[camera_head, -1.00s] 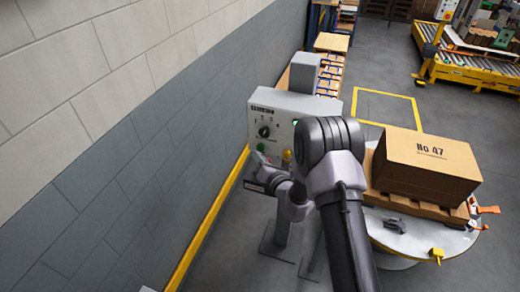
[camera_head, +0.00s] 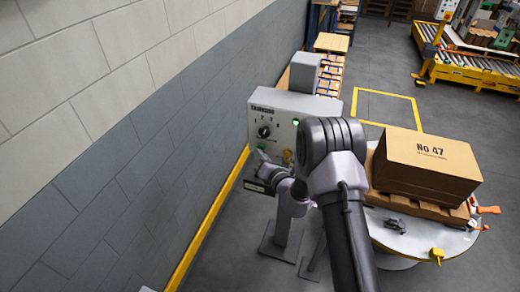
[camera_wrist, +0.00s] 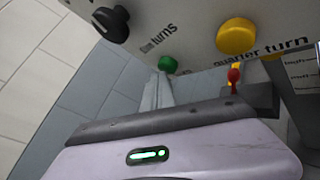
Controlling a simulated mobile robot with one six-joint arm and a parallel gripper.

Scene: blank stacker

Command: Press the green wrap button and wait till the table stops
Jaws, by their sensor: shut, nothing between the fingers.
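The green wrap button (camera_wrist: 168,64) is on the grey control panel (camera_head: 300,105), left of a yellow button (camera_wrist: 236,36) marked "quarter turn". My gripper (camera_wrist: 160,82) is shut and empty, its tips just below the green button in the wrist view. I cannot tell whether they touch it. In the head view my gripper (camera_head: 262,166) is at the lower left of the panel. A green lamp (camera_head: 295,122) is lit there. The round table (camera_head: 437,243) carries a brown carton (camera_head: 425,180) marked "NO 47" on a pallet.
A black selector knob (camera_wrist: 111,24) is on the panel, left of the green button. A block wall (camera_head: 110,165) is close on the left, with a yellow strip at its foot. A yellow roller conveyor (camera_head: 470,65) is at the back right. The floor inside the yellow outline (camera_head: 388,105) is clear.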

